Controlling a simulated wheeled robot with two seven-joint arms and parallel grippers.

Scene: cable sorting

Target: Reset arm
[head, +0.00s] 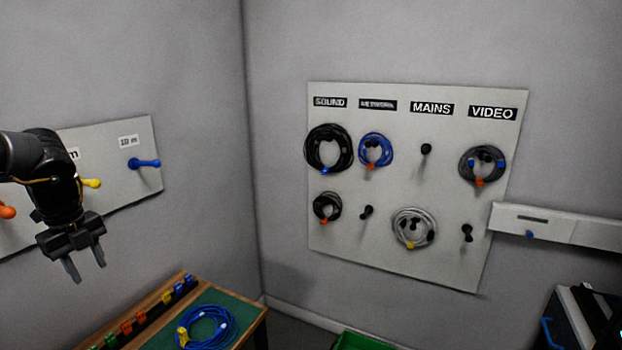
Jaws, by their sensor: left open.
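My left gripper (86,272) is at the left of the head view, pointing down, with its two fingers apart and nothing between them. It hangs in front of the left wall board (150,185), up and left of the wooden bench. The arm comes in from the left edge and hides part of that board. My right gripper is not in view. A coiled blue cable (232,326) with a yellow tag lies on the bench's green mat (245,306).
The right board (400,259), labelled SOUND, MAINS and VIDEO among others, holds several coiled cables; some pegs, like one under MAINS (426,149), are bare. Coloured clips (140,315) line the bench's left edge. A green bin (362,341) shows at the bottom. A white wall trunking (555,226) runs at right.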

